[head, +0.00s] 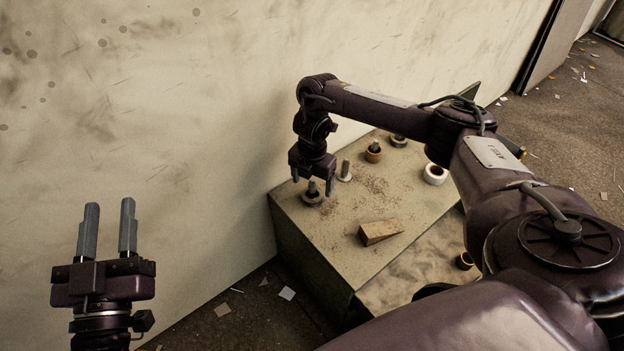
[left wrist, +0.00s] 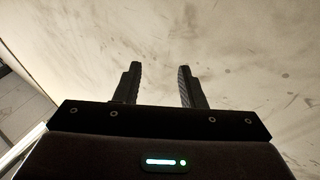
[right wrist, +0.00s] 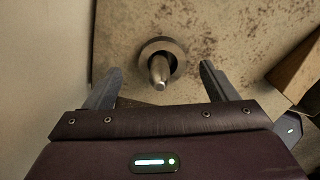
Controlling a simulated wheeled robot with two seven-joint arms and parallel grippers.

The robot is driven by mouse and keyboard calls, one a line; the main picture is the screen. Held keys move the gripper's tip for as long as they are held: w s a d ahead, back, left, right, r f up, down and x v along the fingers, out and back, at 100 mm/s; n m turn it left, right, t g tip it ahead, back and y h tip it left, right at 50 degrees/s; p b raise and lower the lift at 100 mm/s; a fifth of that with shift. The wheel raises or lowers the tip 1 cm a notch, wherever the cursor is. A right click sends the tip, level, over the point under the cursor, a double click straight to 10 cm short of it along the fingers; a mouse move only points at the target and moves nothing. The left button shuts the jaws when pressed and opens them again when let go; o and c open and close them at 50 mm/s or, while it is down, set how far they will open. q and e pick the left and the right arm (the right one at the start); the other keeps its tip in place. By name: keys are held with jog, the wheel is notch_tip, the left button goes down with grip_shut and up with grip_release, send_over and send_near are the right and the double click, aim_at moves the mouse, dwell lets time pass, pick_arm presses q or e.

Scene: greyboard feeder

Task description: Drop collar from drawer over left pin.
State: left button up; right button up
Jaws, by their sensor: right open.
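The leftmost pin (head: 312,188) stands upright on the top of the grey-green cabinet (head: 340,255). A grey collar (head: 311,200) lies around its base; the right wrist view shows the pin (right wrist: 159,72) rising through the collar (right wrist: 176,50). My right gripper (head: 312,184) is open above, its fingers either side of the pin and apart from the collar. A dark collar (head: 464,262) shows at the cabinet's lower front, partly hidden by my right arm, apparently in the drawer. My left gripper (head: 110,206) is open and empty, near the wall at left.
A bare pin (head: 345,170) stands beside the leftmost one. Behind it are a pin with a brown collar (head: 373,156) and one with a dark collar (head: 398,141). A white ring (head: 435,174) and a wooden wedge (head: 381,232) lie on top. The wall (head: 180,120) is close behind.

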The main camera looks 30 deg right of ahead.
aim_at(312, 180)
jog(key=shift+r, duration=0.25)
notch_tip(312, 180, up, 2)
jog(key=shift+r+p, duration=0.1)
jog(key=shift+p, duration=0.4)
pick_arm(q)
notch_tip(312, 180, down, 14)
jog(key=s+f+g+y+p, duration=0.1)
jog(key=s+g+y, duration=0.2)
jog(key=g, duration=0.4)
pick_arm(e)
jog(key=shift+r, duration=0.9)
notch_tip(312, 180, up, 3)
jog(key=shift+r+p, duration=0.1)
jog(key=shift+p, duration=1.05)
pick_arm(q)
jog(key=s+a+f+g+y, duration=0.2)
jog(key=s+f+g, duration=0.5)
jog(key=s+f, duration=0.2)
jog(key=shift+a+f, duration=0.3)
jog(key=shift+f, duration=0.2)
